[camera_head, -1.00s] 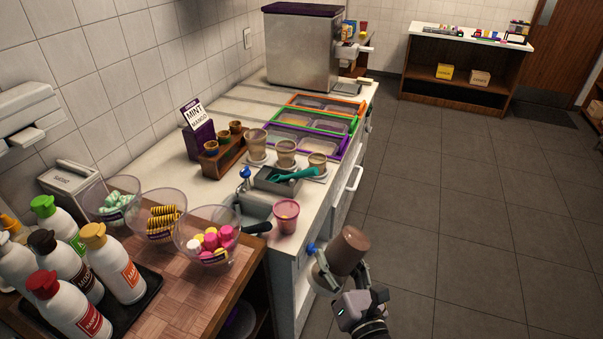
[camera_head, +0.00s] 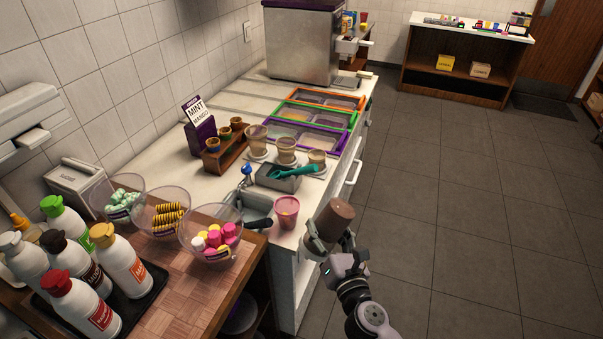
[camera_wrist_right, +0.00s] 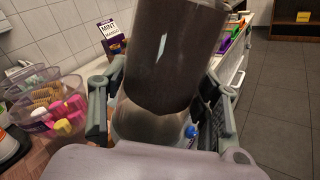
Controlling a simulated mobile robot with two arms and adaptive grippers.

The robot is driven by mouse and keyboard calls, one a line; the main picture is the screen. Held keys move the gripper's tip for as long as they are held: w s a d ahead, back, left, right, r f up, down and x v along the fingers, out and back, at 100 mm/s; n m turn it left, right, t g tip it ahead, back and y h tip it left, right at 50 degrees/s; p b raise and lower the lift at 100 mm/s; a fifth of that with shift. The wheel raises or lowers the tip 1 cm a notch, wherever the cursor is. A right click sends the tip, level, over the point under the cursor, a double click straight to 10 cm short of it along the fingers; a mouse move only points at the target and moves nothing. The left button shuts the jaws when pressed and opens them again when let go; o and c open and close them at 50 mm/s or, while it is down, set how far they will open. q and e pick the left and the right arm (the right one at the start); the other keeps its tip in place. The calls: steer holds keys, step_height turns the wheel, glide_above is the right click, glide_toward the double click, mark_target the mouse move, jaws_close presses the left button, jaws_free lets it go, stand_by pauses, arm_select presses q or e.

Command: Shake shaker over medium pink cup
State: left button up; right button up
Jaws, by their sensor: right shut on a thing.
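The pink cup (camera_head: 286,212) stands upright on the white counter beside the sink, near the counter's front edge. My right gripper (camera_head: 329,240) is shut on the shaker (camera_head: 334,217), which has a brown upper part and a clear lower part. The shaker is tilted a little and held just right of the cup, apart from it in the head view. In the right wrist view the shaker (camera_wrist_right: 172,62) fills the middle between the fingers and the pink cup cannot be made out. My left gripper is not in view.
Clear bowls of toppings, including a bowl of pink and yellow pieces (camera_head: 238,246), stand on the wooden top at left with several sauce bottles (camera_head: 122,262). A metal tray with a teal scoop (camera_head: 292,172) and clear cups (camera_head: 286,150) stand behind the pink cup. Open floor lies right.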

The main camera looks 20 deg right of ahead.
steer(key=w+r+p, duration=0.1)
steer(key=w+r, duration=0.1)
steer(key=w, duration=0.8)
steer(key=w+r+p, duration=0.1)
steer(key=w+r, duration=0.2)
steer(key=w, duration=0.8)
steer(key=shift+w+r+p, duration=0.2)
steer(key=shift+r+p, duration=0.1)
steer(key=shift+p, duration=0.1)
stand_by(0.8)
stand_by(0.5)
step_height(320, 180, down, 8)
steer(key=b, duration=0.7)
steer(key=shift+b, duration=0.4)
